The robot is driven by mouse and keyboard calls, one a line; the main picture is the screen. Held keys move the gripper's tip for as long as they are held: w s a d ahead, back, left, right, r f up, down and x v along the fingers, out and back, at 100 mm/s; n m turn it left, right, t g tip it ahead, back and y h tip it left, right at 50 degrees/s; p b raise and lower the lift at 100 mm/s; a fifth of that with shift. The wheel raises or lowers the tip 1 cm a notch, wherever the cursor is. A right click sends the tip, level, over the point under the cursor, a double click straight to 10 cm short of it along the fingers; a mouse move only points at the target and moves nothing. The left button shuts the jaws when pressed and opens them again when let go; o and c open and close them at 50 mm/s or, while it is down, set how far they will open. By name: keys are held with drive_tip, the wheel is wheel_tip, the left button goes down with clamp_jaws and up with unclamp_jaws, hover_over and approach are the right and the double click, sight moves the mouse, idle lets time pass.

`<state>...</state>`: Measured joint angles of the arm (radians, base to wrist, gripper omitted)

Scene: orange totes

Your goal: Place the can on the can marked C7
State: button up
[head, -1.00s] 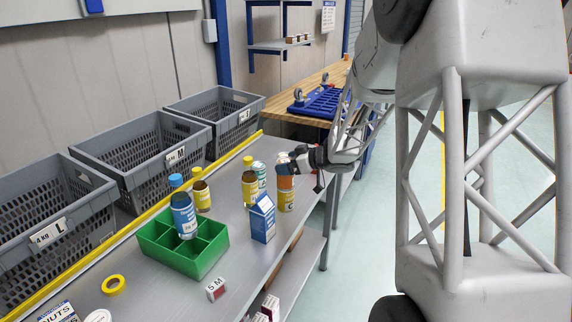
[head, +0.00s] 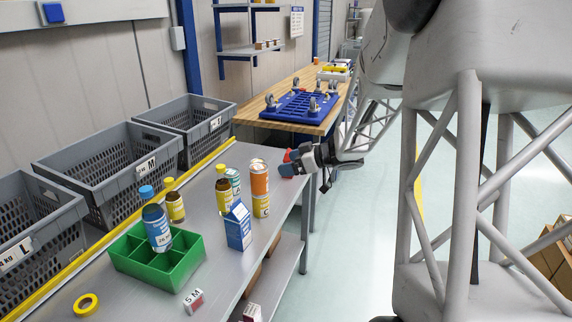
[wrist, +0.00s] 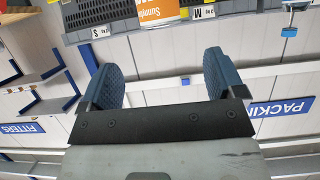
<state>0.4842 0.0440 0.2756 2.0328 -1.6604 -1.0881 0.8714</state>
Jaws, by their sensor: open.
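An orange can (head: 259,180) stands upright on top of a yellow and white can (head: 261,206) on the grey bench. The two look aligned; the lower can's marking is too small to read with certainty. My gripper (head: 287,168) is just right of the orange can, apart from it. In the wrist view my gripper (wrist: 158,64) is open, with nothing between its two blue fingers. There the orange can (wrist: 158,10) shows beyond the fingertips, cut off by the top edge.
A blue and white carton (head: 238,227) and several bottles stand left of the stack. A green divided box (head: 190,279) holds a blue bottle (head: 156,228). Grey crates (head: 105,166) line the back behind a yellow rail. The bench's right edge is close to the stack.

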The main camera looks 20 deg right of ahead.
drive_tip(key=shift+r, duration=0.1)
idle(0.6)
drive_tip(key=s+a+r+m+t+h, duration=0.2)
drive_tip(key=s+a+r+m+h, duration=0.3)
drive_tip(key=s+r+m+h, duration=0.4)
drive_tip(key=s+a+f+g, duration=0.1)
drive_tip(key=s+a+g, duration=0.2)
drive_tip(key=s, duration=0.7)
drive_tip(key=s+a+f+g, duration=0.2)
drive_tip(key=s+a, duration=0.3)
drive_tip(key=s, duration=0.5)
drive_tip(key=s+a+f+g, duration=0.1)
drive_tip(key=s+a+g, duration=0.3)
drive_tip(key=s, duration=0.6)
drive_tip(key=shift+a+f+h, duration=0.3)
drive_tip(key=shift+a+f, duration=0.05)
drive_tip(key=shift+a, duration=0.2)
